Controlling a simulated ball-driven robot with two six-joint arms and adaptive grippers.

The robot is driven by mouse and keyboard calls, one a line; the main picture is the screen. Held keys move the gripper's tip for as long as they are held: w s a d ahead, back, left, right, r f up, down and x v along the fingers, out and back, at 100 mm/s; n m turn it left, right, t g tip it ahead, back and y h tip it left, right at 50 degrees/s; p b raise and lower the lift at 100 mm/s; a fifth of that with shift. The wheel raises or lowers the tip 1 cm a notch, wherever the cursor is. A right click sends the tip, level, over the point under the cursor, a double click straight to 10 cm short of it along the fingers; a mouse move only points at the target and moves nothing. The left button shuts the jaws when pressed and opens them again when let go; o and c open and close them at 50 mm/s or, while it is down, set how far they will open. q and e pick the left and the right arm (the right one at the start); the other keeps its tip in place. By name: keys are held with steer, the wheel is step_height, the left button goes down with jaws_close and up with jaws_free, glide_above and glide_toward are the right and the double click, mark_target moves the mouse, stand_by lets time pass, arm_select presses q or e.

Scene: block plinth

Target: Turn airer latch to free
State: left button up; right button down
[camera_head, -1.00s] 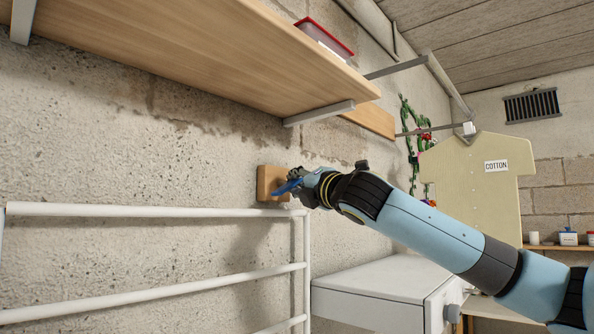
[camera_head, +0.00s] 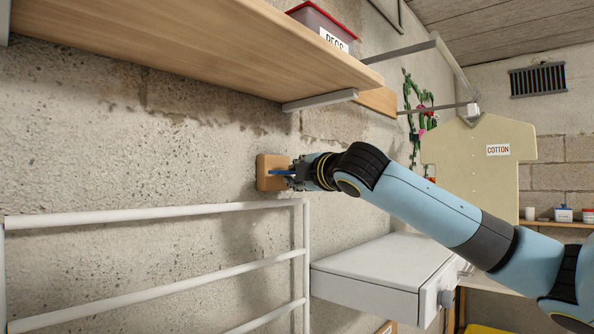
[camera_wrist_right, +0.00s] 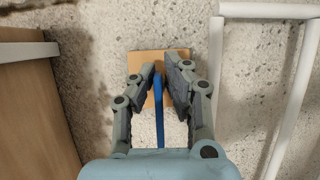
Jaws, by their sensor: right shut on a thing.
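The airer latch is a blue lever (camera_head: 280,172) on a wooden block (camera_head: 264,180) fixed to the wall, just above the right end of the white airer rack (camera_head: 160,216). The lever lies about level in the head view. My right gripper (camera_head: 289,175) is at the block, shut on the lever. In the right wrist view the lever (camera_wrist_right: 158,108) runs between the two fingers of the right gripper (camera_wrist_right: 162,72), with the block (camera_wrist_right: 146,58) behind. The fingers partly hide the lever in the head view. My left gripper is not in view.
A wooden shelf (camera_head: 190,45) on metal brackets juts out above, with a red-rimmed peg box (camera_head: 322,28) on it. A white cabinet (camera_head: 375,275) stands below my right arm. A board marked cotton (camera_head: 470,170) is at the right.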

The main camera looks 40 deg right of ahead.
steer(key=shift+r, duration=0.4)
steer(key=c, duration=1.5)
jaws_free()
steer(key=shift+o, duration=0.3)
steer(key=shift+f, duration=0.2)
steer(key=shift+r, duration=0.1)
